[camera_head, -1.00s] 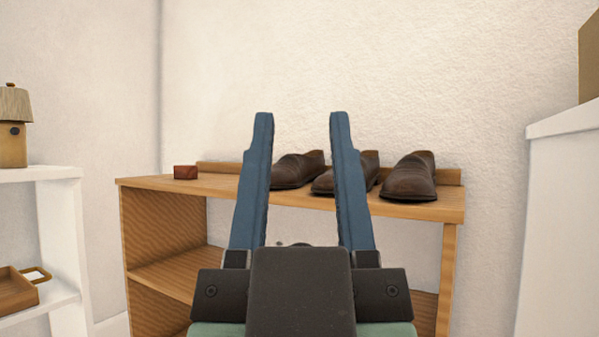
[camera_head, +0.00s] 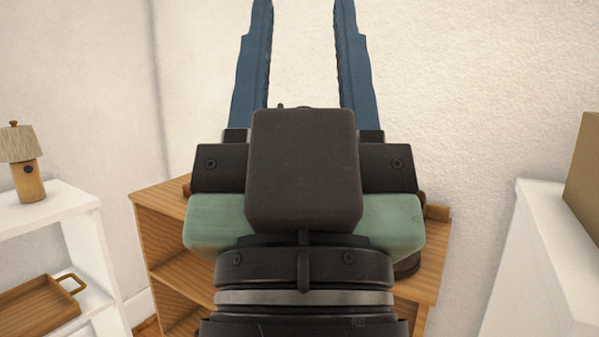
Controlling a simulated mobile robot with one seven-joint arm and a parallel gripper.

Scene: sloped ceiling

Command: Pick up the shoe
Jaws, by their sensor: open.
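My gripper (camera_head: 303,15) is open and empty, its two blue fingers pointing up in front of the bare wall. The gripper and wrist cover most of the wooden shelf (camera_head: 160,222) behind them. The other shoes are hidden behind my arm.
A white shelf (camera_head: 60,205) at the left holds a small lamp (camera_head: 22,165) and a wooden tray (camera_head: 38,305). A white cabinet (camera_head: 545,265) at the right bears a brown box (camera_head: 585,175). A small reddish block (camera_head: 187,188) is mostly hidden by my gripper.

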